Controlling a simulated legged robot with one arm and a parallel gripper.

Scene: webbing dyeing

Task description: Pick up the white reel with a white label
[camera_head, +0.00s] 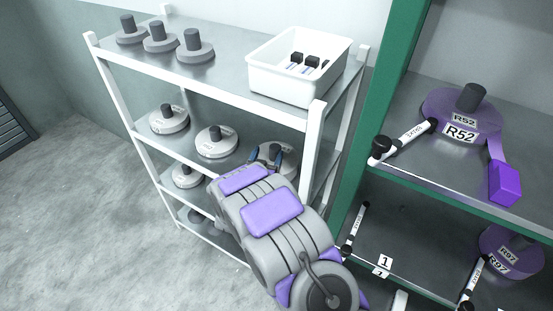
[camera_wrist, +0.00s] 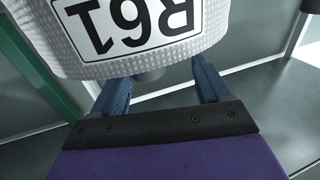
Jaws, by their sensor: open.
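A white reel with a white label reading R61 (camera_wrist: 75,62) fills the top of the wrist view, its label upside down there. My gripper (camera_wrist: 160,74) is open, with one blue finger on each side of the reel's dark central post. I cannot tell whether either finger touches the post. In the head view, my gripper (camera_head: 267,153) reaches the second shelf at a white reel (camera_head: 287,168), partly hidden by my arm. Two more white reels with white labels stand left of it, one in the middle (camera_head: 216,145) and one farther left (camera_head: 168,122).
The white rack's top shelf (camera_head: 225,83) is close above my gripper and carries grey reels (camera_head: 194,50) and a white bin (camera_head: 262,80). A rack post (camera_head: 309,150) stands to the right. A green cabinet (camera_head: 375,105) with purple reels (camera_head: 435,103) is farther right.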

